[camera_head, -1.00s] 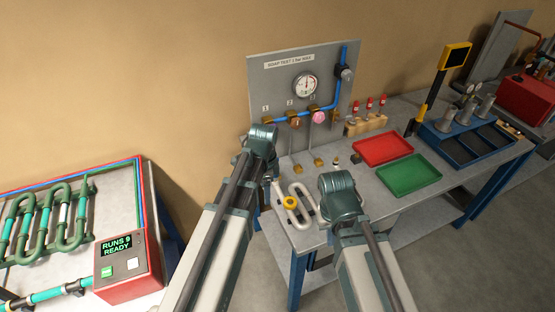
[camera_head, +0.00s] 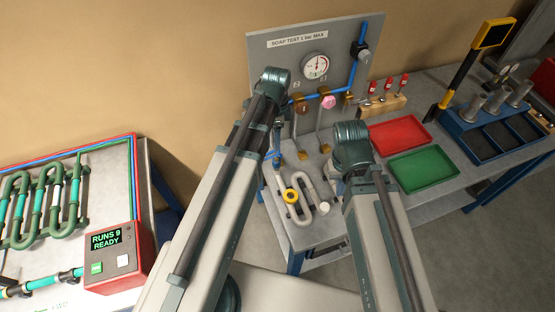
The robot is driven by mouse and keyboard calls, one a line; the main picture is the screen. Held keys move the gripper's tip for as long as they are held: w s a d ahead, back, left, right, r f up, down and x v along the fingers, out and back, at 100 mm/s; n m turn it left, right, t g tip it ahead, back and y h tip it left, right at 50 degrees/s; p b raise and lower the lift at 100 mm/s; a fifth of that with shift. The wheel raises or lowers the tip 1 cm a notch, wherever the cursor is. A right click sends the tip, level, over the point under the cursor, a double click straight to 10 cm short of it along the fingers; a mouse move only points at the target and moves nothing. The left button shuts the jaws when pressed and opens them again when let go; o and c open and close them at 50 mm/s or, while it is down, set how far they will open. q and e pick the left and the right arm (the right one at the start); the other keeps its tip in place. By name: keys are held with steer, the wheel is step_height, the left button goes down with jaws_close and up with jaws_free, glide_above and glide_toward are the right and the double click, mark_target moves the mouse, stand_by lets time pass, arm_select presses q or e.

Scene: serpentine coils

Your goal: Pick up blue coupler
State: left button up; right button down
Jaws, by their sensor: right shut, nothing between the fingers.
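I cannot make out a blue coupler for certain. A pale serpentine coil (camera_head: 307,190) with a yellow ring (camera_head: 291,196) at its near left lies on the grey bench, left of my right arm. My right gripper (camera_head: 333,184) is mostly hidden behind its own arm, low over the bench by the right end of the coil. It is shut, with nothing seen in it. My left arm rises in front of the bench's left end. A small blue-grey part (camera_head: 277,153) shows beside it, but I cannot tell whether it is my left gripper.
A test panel (camera_head: 270,67) with a gauge (camera_head: 315,66) and blue pipe stands behind the bench. A red tray (camera_head: 398,135) and a green tray (camera_head: 423,170) lie to the right, with a blue rack (camera_head: 478,145) beyond. A red control box (camera_head: 116,262) is at far left.

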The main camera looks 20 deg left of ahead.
mark_target(276, 157)
arm_select(q)
steer(key=shift+f+b, duration=4.1)
steer(key=shift+f, duration=0.15)
steer(key=shift+f, duration=0.1)
step_height(276, 157, down, 5)
steer(key=b, duration=0.5)
steer(key=shift+w+a+f, duration=0.1)
jaws_close()
